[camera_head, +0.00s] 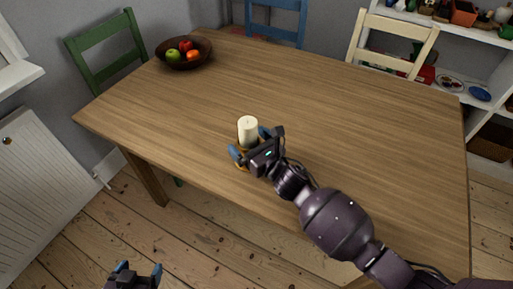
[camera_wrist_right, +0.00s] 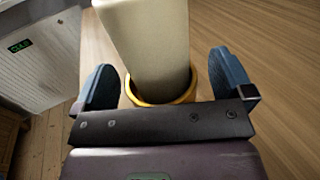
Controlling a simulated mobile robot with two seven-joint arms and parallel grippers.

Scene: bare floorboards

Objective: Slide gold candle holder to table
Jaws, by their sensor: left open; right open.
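The gold candle holder (camera_wrist_right: 190,92) holds a thick cream candle (camera_head: 248,130), which also shows in the right wrist view (camera_wrist_right: 146,45). The holder stands near the front edge of the wooden table (camera_head: 330,110), mostly hidden behind my right gripper in the head view. My right gripper (camera_head: 252,144) is open, with one blue finger on each side of the holder. In the right wrist view its fingers (camera_wrist_right: 165,85) stand apart from the holder with small gaps. My left gripper (camera_head: 138,272) is open and empty, low over the floor, away from the table.
A dark bowl of fruit (camera_head: 170,61) stands at the table's far left corner. Green (camera_head: 100,62), blue (camera_head: 290,25) and cream (camera_head: 395,40) chairs stand around the table. A white shelf (camera_head: 480,70) is at the back right. Most of the tabletop is clear.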

